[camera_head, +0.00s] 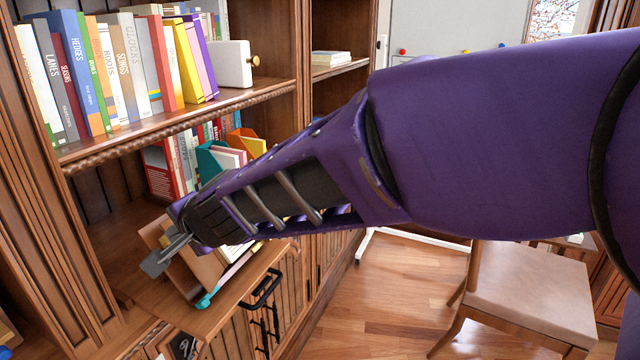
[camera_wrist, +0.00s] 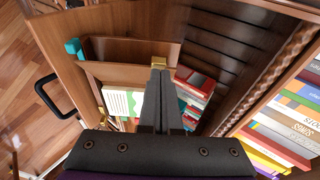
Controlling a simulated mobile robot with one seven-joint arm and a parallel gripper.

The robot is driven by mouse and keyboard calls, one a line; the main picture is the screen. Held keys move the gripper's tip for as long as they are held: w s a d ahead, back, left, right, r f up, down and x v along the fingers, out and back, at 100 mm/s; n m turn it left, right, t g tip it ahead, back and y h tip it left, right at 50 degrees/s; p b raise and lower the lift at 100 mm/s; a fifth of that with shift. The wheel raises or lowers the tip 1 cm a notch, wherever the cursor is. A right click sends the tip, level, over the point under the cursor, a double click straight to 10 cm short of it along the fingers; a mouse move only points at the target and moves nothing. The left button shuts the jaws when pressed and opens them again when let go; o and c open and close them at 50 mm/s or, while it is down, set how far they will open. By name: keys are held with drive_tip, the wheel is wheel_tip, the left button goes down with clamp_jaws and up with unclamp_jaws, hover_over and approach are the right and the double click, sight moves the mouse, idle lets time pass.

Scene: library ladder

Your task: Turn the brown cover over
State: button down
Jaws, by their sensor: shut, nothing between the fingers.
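My gripper (camera_head: 168,253) is shut and empty. It reaches down to the lower left over the desk-height ledge of the bookcase. In the wrist view its closed fingertips (camera_wrist: 158,66) overlap the edge of a brown panel, which looks like the brown cover (camera_wrist: 120,73). The cover also shows in the head view (camera_head: 205,268), tilted, just right of the fingers and partly hidden by my arm. A second, darker brown board (camera_wrist: 125,50) stands beside it. I cannot tell whether the fingers touch the cover. White pages with green print (camera_wrist: 121,102) lie beside the cover.
A turquoise piece (camera_head: 207,299) sits at the ledge's front edge. A row of books (camera_head: 120,70) and a white box (camera_head: 232,64) fill the shelf above. A black handle (camera_head: 262,288) juts from the cabinet front. A wooden chair (camera_head: 525,290) stands at right.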

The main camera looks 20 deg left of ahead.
drive_tip(key=shift+s+a+f, duration=0.25)
drive_tip(key=shift+a+f, duration=0.1)
drive_tip(key=shift+a, duration=0.1)
drive_tip(key=s+a+f+m+t+p, duration=0.1)
drive_tip(key=s+a+f+p, duration=0.1)
drive_tip(key=a+f, duration=0.2)
drive_tip(key=shift+a+f+t+h, duration=0.3)
drive_tip(key=shift+a+h, duration=0.1)
drive_tip(key=shift+a, duration=1.05)
drive_tip(key=shift+s+f, duration=0.1)
